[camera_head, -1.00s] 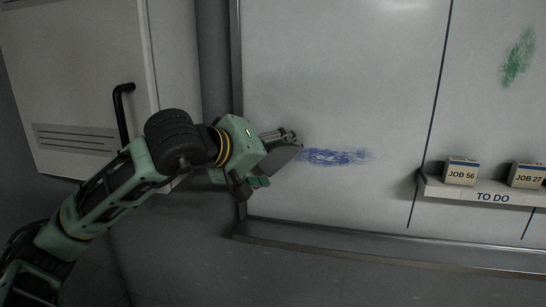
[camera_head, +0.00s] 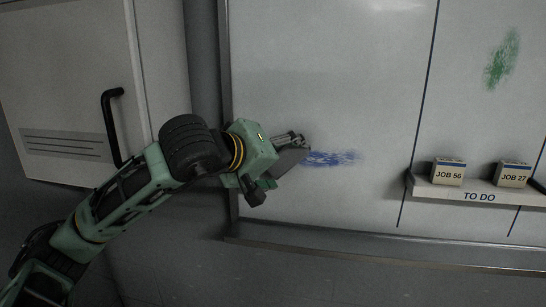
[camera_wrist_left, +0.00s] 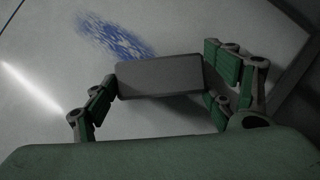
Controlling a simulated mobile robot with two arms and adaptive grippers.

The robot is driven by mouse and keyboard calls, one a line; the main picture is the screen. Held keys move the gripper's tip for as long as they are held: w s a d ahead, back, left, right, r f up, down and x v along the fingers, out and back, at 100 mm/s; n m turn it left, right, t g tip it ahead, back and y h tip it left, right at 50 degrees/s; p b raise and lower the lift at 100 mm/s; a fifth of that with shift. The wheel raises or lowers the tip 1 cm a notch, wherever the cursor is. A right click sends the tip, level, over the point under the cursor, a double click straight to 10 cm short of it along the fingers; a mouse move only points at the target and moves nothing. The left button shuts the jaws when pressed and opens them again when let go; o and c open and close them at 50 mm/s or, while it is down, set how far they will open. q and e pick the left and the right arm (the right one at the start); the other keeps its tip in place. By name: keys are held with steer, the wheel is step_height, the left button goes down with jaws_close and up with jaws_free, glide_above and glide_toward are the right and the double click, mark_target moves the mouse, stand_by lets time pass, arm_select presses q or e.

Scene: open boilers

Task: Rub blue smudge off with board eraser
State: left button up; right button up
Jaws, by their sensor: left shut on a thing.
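A blue smudge (camera_head: 332,158) lies as a horizontal streak on the left part of the whiteboard (camera_head: 320,80). It also shows in the left wrist view (camera_wrist_left: 118,38), just beyond the eraser. My left gripper (camera_head: 280,160) is shut on the dark grey board eraser (camera_head: 291,158), which is at the left end of the smudge. In the left wrist view the eraser (camera_wrist_left: 160,77) sits between the fingers and hides part of the board. I cannot tell whether its face touches the board. My right gripper is not in view.
A green smudge (camera_head: 502,60) is at the board's upper right. A "TO DO" ledge (camera_head: 480,195) holds two boxes, JOB 56 (camera_head: 448,172) and JOB 27 (camera_head: 513,174). A cabinet with a black handle (camera_head: 112,125) stands at the left. The board's bottom rail (camera_head: 330,240) runs below.

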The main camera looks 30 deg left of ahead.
mark_target(299, 159)
arm_select(q)
steer(key=shift+w+d+r, duration=0.1)
steer(key=shift+w+d, duration=0.1)
steer(key=shift+d, duration=0.4)
steer(key=shift+w+d, duration=0.15)
steer(key=shift+d, duration=0.45)
steer(key=shift+w+d, duration=0.15)
steer(key=shift+d, duration=0.35)
